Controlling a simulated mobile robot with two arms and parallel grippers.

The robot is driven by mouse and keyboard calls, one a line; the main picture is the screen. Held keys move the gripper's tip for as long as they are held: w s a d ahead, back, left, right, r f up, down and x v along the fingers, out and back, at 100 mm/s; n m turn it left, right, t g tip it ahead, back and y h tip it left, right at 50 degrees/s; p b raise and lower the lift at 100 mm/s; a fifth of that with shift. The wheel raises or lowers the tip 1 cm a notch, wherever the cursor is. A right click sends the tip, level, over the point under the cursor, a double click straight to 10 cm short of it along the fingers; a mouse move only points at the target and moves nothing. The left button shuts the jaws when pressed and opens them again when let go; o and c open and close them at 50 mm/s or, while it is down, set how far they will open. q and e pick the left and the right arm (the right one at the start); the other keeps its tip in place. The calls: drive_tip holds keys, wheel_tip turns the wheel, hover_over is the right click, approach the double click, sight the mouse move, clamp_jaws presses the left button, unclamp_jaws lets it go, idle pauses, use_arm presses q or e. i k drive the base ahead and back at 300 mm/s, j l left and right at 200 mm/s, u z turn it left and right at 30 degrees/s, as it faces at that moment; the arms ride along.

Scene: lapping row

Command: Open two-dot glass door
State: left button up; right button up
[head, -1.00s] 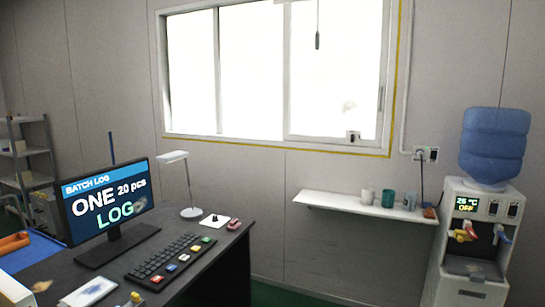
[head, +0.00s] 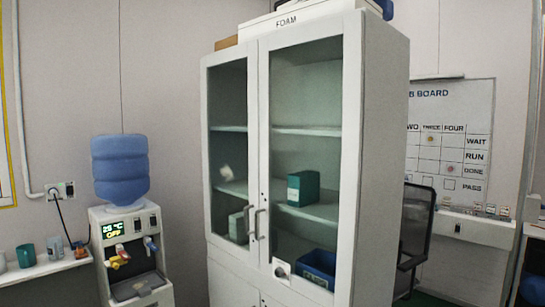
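A tall white cabinet (head: 382,150) stands in the middle of the head view with two glass doors, both shut. The left glass door (head: 228,150) is narrower in view and the right glass door (head: 305,130) is wider. Their grey upright handles, the left handle (head: 248,222) and the right handle (head: 260,224), sit side by side at the middle seam. Small dark marks show on the frames near the handles, but I cannot tell which door has two dots. Neither of my grippers is in view.
Behind the glass are a green box (head: 303,188) and a blue bin (head: 318,265). A box labelled FOAM (head: 290,22) lies on top. A water dispenser (head: 132,250) stands to the left. A dark chair (head: 415,225) and a wall board (head: 450,140) are to the right.

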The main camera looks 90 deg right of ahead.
sight(350, 25)
drive_tip(key=z, duration=2.95)
